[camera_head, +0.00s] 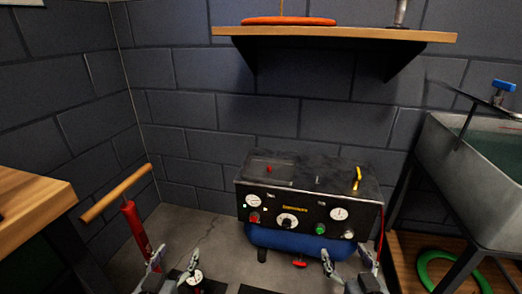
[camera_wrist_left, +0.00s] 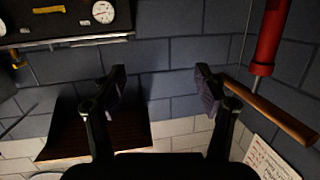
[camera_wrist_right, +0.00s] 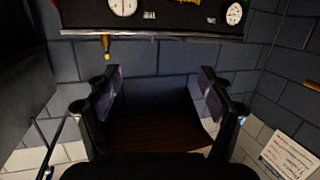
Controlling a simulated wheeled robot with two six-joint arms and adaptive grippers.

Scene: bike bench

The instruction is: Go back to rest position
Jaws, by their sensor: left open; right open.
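My left gripper (camera_head: 172,262) shows at the bottom of the head view, left of centre, in front of the red floor pump. Its two fingers stand apart with nothing between them in the left wrist view (camera_wrist_left: 160,88). My right gripper (camera_head: 350,262) shows at the bottom of the head view, in front of the compressor's right part. Its fingers are also apart and empty in the right wrist view (camera_wrist_right: 160,90). Neither gripper holds anything.
A compressor (camera_head: 310,212) with gauges stands in the middle. A red pump (camera_head: 137,230) with a wooden handle (camera_head: 116,192) is at left, near a wooden bench (camera_head: 35,212). A shelf (camera_head: 350,34) hangs above. A sink (camera_head: 475,160) is at right, above a green ring (camera_head: 424,272).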

